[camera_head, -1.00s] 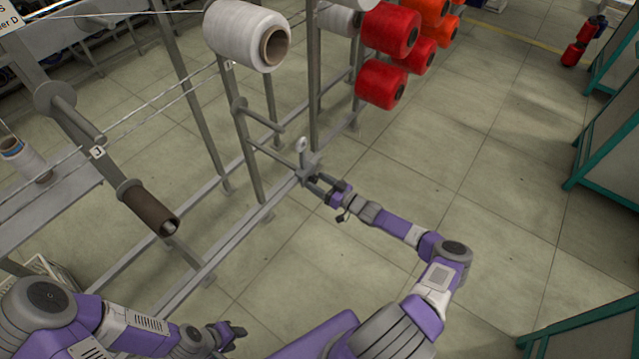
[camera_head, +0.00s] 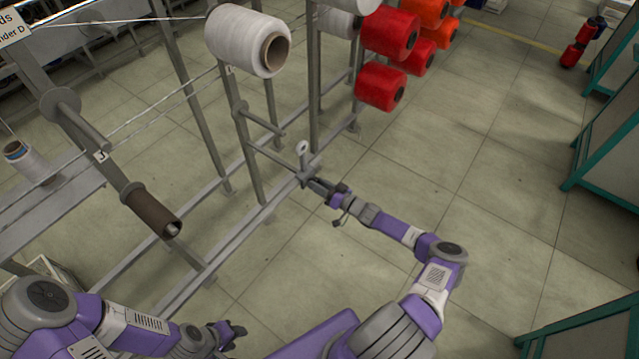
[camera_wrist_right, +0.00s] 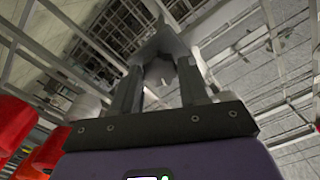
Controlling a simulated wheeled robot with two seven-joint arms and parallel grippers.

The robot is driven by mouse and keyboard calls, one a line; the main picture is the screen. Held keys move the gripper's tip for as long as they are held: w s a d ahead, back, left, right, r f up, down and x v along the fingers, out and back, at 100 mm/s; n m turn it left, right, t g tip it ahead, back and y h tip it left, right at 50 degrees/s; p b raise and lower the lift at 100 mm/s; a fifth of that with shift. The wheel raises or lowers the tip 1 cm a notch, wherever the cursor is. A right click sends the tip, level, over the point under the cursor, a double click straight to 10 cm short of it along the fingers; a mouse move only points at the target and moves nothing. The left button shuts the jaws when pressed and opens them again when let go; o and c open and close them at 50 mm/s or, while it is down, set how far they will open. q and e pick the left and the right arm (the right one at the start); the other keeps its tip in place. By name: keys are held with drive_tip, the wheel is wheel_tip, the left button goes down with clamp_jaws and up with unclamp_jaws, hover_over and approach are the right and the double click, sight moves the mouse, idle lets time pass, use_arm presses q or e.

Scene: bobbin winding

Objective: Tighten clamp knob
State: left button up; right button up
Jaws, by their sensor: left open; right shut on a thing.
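The clamp (camera_head: 304,172) is a small grey block at the end of a horizontal bar on the metal frame, with a pale ring-shaped piece standing above it. My right gripper (camera_head: 312,183) reaches it from the lower right and is shut on its knob. In the right wrist view the two dark fingers of the right gripper (camera_wrist_right: 160,88) stand on either side of the grey knob (camera_wrist_right: 160,72), and the clamp body (camera_wrist_right: 160,42) rises behind it. The knob is largely hidden by the fingers in the head view. My left gripper (camera_head: 232,333) is open and empty, low over the floor.
A large white bobbin (camera_head: 240,40) hangs on the frame above the clamp. Red bobbins (camera_head: 381,87) hang to its right. A bare brown tube (camera_head: 152,210) sits on a spindle at left. Open floor (camera_head: 480,200) lies to the right, before green-edged cabinets (camera_head: 610,150).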

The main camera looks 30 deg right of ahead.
drive_tip(key=shift+f+m+p, duration=0.1)
drive_tip(key=shift+m+p, duration=1.3)
drive_tip(key=shift+m, duration=15.1)
drive_tip(key=o, duration=1.1)
drive_tip(key=shift+c, duration=0.2)
drive_tip(key=shift+s, duration=0.1)
